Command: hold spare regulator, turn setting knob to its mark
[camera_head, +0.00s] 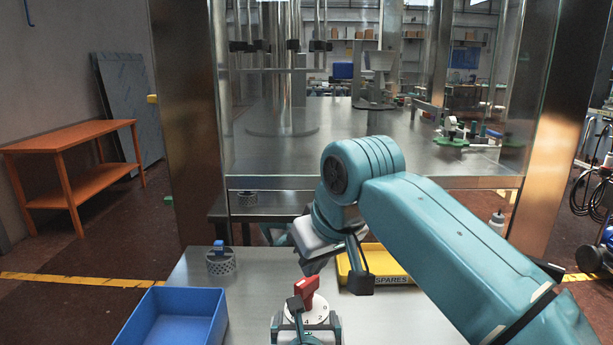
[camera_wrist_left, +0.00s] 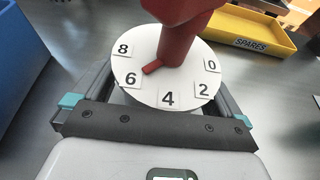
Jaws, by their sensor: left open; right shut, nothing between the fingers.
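The regulator shows a white round dial (camera_head: 317,313) with a red setting knob (camera_head: 305,287) standing on it, near the front of the metal table. In the left wrist view the dial (camera_wrist_left: 135,85) carries the numbers 0, 2, 4, 6 and 8. The red knob's pointer (camera_wrist_left: 152,68) points between 6 and 8. My left gripper (camera_head: 306,328) is open, its fingers on either side of the dial; contact cannot be told. My right gripper (camera_head: 337,275) is shut and empty, above and just behind the red knob. The regulator's lower body is hidden.
A yellow SPARES tray (camera_head: 385,280) sits right behind the regulator, partly hidden by my right arm. A blue bin (camera_head: 175,317) stands at left. A perforated metal cup (camera_head: 221,263) with a blue item is behind it. A glass-walled enclosure with metal posts rises beyond.

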